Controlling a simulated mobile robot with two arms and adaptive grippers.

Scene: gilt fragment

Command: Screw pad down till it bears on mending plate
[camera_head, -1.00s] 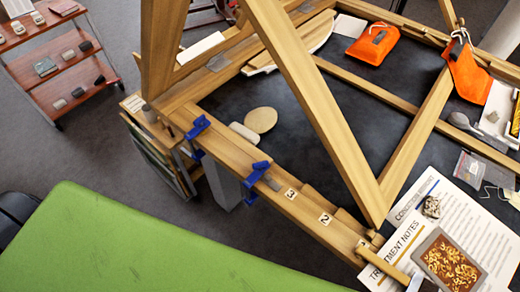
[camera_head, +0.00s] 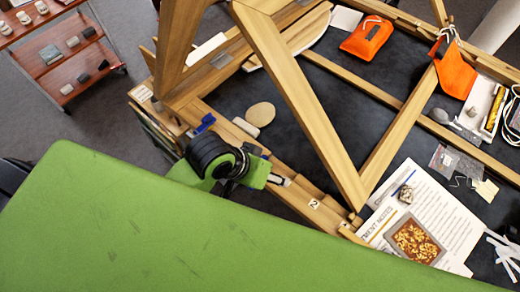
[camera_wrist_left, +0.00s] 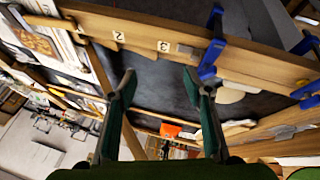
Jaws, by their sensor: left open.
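The mending plate (camera_wrist_left: 184,49) is a small grey metal plate on the wooden rail (camera_wrist_left: 140,27), beside the tag marked 3. A blue clamp (camera_wrist_left: 212,45) grips the rail just right of the plate in the left wrist view. A second blue clamp (camera_wrist_left: 308,68) is farther right; one clamp (camera_head: 203,125) also shows in the head view, the other is hidden by my gripper. I cannot make out the clamp's pad or whether it touches the plate. My left gripper (camera_wrist_left: 160,82) is open and empty, its fingers below the rail in the wrist view. My right gripper is not in view.
An orange pouch (camera_head: 367,36), a second orange pouch (camera_head: 456,70) and printed notes (camera_head: 430,225) lie at the right. A shelf cart (camera_head: 65,50) stands at upper left.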

